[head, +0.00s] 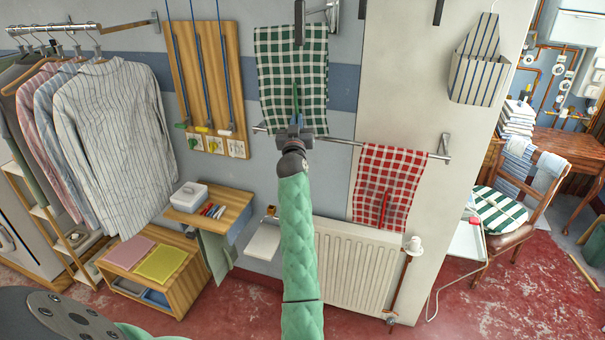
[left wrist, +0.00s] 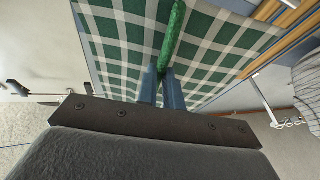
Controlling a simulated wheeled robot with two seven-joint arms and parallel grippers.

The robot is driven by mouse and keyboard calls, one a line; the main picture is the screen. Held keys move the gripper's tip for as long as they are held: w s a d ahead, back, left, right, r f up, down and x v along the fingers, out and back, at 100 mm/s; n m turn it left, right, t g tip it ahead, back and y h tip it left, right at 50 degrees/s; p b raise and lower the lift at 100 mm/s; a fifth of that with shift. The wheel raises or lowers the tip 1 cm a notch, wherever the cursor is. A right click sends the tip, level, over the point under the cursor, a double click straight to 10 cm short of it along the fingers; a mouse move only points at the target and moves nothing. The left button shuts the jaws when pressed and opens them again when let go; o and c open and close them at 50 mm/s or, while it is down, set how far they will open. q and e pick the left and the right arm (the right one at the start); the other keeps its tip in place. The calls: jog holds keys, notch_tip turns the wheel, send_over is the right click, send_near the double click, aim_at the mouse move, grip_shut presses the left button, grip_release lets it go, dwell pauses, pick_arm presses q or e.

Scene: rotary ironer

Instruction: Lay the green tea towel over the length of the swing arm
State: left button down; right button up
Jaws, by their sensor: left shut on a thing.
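The green-and-white checked tea towel (head: 270,62) is spread out in front of the wall in the head view. My left gripper (head: 295,128) is at its lower middle, shut on a raised green fold. The left wrist view shows that fold (left wrist: 172,35) between the fingertips (left wrist: 163,80), with the checked cloth behind. A metal arm (head: 299,22) juts out at the towel's top edge. A thin metal rail (head: 340,141) passes at the towel's lower edge. I cannot tell which is the swing arm, or whether the towel rests on either. My right gripper is out of view.
A red checked towel (head: 388,190) hangs on the rail, right of the green one. A white radiator (head: 355,262) stands below. Hanging shirts (head: 110,135) and a wooden board with cords (head: 207,95) are to the left. A striped wall pocket (head: 478,75) hangs at right.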

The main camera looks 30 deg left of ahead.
pick_arm(q)
jog(key=s, duration=0.2)
jog(key=s+d, duration=0.1)
jog(key=s, duration=0.1)
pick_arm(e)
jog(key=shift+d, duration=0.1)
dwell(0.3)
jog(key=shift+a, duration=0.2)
